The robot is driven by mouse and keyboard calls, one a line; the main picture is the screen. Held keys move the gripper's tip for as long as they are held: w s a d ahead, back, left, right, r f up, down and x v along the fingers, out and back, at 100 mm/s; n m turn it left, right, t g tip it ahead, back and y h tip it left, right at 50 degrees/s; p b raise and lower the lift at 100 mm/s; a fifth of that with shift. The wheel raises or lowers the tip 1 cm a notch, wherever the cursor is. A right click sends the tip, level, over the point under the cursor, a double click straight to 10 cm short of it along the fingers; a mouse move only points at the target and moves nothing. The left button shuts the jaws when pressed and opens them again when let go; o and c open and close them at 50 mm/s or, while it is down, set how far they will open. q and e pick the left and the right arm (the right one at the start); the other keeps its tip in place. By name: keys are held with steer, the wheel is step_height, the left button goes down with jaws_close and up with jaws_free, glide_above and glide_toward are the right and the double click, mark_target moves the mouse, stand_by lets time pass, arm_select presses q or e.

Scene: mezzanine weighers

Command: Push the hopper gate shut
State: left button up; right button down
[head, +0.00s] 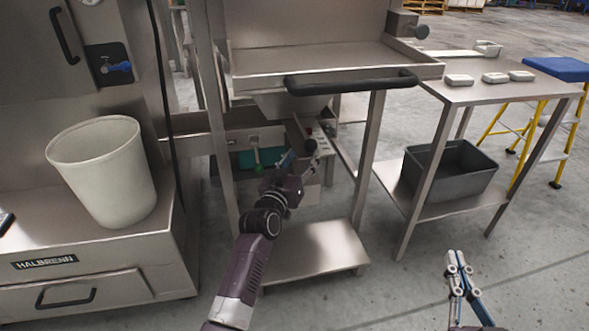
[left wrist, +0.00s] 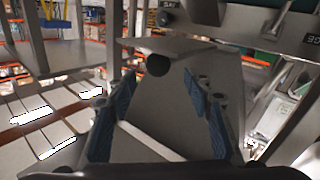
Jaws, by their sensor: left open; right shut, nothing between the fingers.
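The hopper (head: 290,106) is a steel funnel under a steel tray. A dark round knob (head: 310,146) shows below it, just beyond my left gripper (head: 287,160); I take it for the gate's knob. In the left wrist view a dark knob (left wrist: 158,67) sits under the edge of a thin grey plate (left wrist: 168,47), which looks like the gate. My left gripper's blue-padded fingers (left wrist: 160,112) are open with nothing held, and the knob is ahead of the gap between them. I cannot tell how far the gate stands out. My right gripper (head: 456,264) is shut and empty, low at right.
A black handle bar (head: 350,83) runs along the tray's front edge above my left arm. The stand's steel legs (head: 367,160) and lower shelf (head: 312,252) frame the space. A white bin (head: 105,175) stands left; a grey crate (head: 448,182) sits under the right table.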

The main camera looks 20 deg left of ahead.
arm_select(q)
steer(key=shift+s, duration=2.95)
